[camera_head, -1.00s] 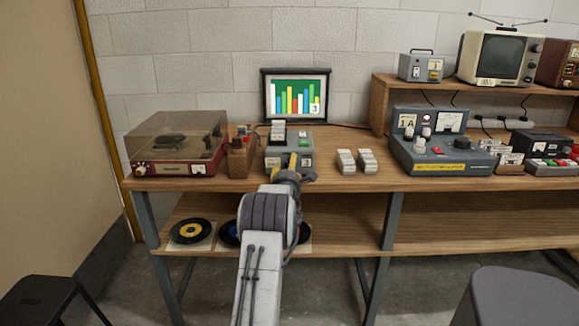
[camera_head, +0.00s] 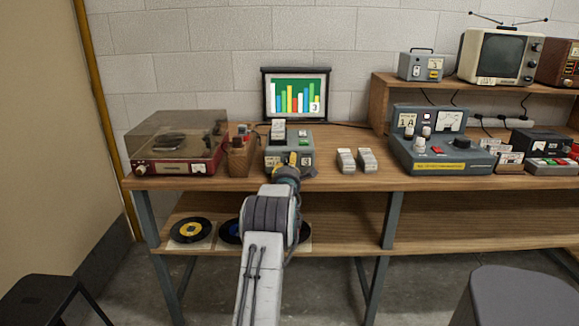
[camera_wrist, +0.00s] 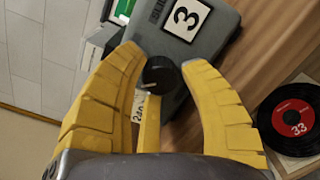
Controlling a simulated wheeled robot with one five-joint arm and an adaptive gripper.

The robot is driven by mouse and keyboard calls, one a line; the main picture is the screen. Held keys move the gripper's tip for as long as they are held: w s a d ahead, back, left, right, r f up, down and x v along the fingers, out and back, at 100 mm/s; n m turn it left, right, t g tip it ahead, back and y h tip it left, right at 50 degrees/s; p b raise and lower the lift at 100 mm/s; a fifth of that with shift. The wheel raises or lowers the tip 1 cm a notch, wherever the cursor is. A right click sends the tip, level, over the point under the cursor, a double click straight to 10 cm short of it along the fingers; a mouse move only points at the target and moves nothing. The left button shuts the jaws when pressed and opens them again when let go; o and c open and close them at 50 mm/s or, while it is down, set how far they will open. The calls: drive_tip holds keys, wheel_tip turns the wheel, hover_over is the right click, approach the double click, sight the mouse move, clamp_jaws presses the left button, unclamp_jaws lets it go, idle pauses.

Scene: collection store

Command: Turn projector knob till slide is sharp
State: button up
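The grey projector (camera_head: 274,157) stands on the wooden bench with a label "3" on its front. Its dark round knob (camera_wrist: 158,73) shows in the wrist view, between the two yellow fingertips of my gripper (camera_wrist: 162,62). The fingers are spread around the knob; I see no clear grip on it, and contact is hard to judge. In the head view my gripper (camera_head: 293,160) is at the projector's front, and my wrist hides the knob. The screen (camera_head: 297,95) behind shows coloured bars on green and a readable "3"; fine sharpness is too small to judge.
A record player (camera_head: 178,146) and a wooden slide box (camera_head: 239,156) stand left of the projector. Pale slide holders (camera_head: 356,160) and a grey console (camera_head: 444,150) stand to the right. Records (camera_head: 190,230) lie on the lower shelf. Stools are at both front corners.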

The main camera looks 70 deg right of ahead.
clamp_jaws()
drive_tip(key=shift+b, duration=0.85)
drive_tip(key=shift+r+m, duration=0.1)
drive_tip(key=shift+m, duration=0.2)
drive_tip(key=shift+o, duration=2.1)
unclamp_jaws()
drive_tip(key=v, duration=1.2)
